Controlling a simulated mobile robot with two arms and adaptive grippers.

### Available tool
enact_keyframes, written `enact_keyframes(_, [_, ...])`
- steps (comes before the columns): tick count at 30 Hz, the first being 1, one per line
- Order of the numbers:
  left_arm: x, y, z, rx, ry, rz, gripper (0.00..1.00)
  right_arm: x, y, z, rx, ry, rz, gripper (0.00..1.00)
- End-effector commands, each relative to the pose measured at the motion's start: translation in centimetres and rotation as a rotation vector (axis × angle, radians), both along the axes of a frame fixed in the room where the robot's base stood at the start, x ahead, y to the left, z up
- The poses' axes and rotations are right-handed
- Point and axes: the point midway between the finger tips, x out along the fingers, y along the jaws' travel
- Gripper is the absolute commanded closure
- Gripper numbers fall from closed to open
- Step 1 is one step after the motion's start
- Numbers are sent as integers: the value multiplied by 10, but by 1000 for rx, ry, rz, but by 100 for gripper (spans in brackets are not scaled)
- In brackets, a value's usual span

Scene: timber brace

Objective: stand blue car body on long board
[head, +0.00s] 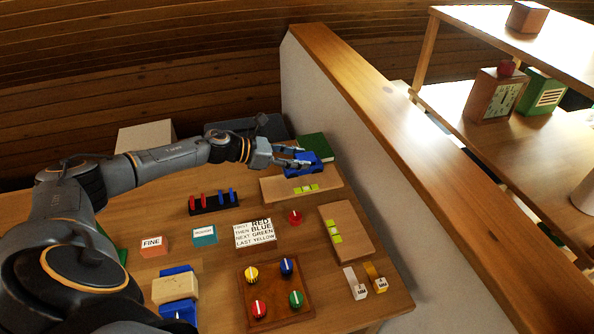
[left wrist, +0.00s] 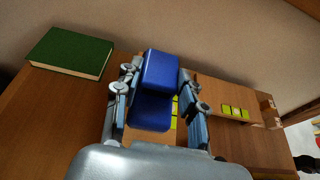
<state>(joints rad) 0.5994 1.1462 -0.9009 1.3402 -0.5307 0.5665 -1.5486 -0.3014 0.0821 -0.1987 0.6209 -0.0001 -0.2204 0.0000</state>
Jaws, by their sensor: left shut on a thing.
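My left gripper (head: 290,159) is shut on the blue car body (head: 316,169). In the left wrist view the blue car body (left wrist: 160,70) sits between the two fingers, with part of it in shadow. In the head view it appears at the far edge of a light wooden board (head: 275,188) with yellow-green tiles, probably the long board. I cannot tell whether it touches the board. In the left wrist view part of that board is hidden behind the gripper and car body. A second tiled board (head: 352,232) lies nearer. My right gripper is not in view.
A green book (head: 315,145) lies just behind the car body, near the pale partition (head: 340,130). A rack with red and blue pegs (head: 213,203), a lettered sign block (head: 255,235), a red knob (head: 295,216) and a knob tray (head: 277,290) stand nearer on the table.

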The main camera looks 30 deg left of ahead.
Motion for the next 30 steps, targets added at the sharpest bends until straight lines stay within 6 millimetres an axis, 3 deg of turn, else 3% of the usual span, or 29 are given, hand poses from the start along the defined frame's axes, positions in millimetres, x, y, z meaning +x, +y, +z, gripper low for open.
enact_keyframes(7, [4, 2, -35, -1, 0, 0, 98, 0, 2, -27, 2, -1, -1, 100])
enact_keyframes(19, [4, 2, -38, 0, -1, 1, 98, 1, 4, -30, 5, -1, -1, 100])
enact_keyframes(20, [4, 2, -38, 0, -1, 1, 57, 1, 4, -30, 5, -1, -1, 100])
enact_keyframes(23, [4, 2, -37, 0, -1, 1, 37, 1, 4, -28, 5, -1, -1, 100])
enact_keyframes(30, [4, 2, -37, 0, -1, 1, 37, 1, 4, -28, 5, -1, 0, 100])
